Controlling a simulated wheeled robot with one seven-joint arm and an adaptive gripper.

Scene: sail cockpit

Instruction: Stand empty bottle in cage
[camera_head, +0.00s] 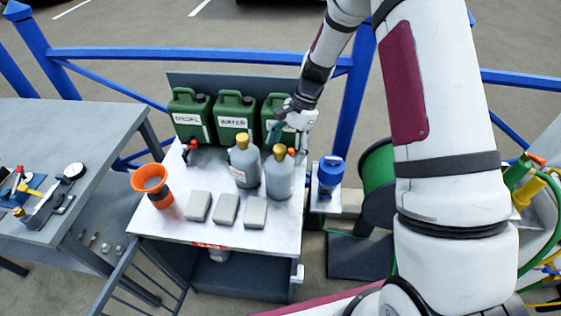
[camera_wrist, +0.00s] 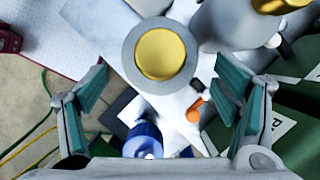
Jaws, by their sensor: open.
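Two grey bottles with yellow caps stand upright on the white-topped table: a left bottle (camera_head: 245,165) and a right bottle (camera_head: 279,178). I cannot tell which one is empty. My gripper (camera_head: 288,137) is open just behind and above the right bottle. In the wrist view, one bottle's yellow cap (camera_wrist: 161,54) lies between and slightly beyond the open fingers of my gripper (camera_wrist: 162,85), apart from both. The second bottle (camera_wrist: 236,22) is at upper right. No cage is clearly identifiable; a dark compartment (camera_head: 235,276) with a red label lies under the table.
Three green jerrycans (camera_head: 236,118) line the back of the table. An orange funnel (camera_head: 152,183) and grey blocks (camera_head: 228,208) sit at the left and front. A blue-topped object (camera_head: 330,172) and a green hose reel (camera_head: 377,178) stand right of the table.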

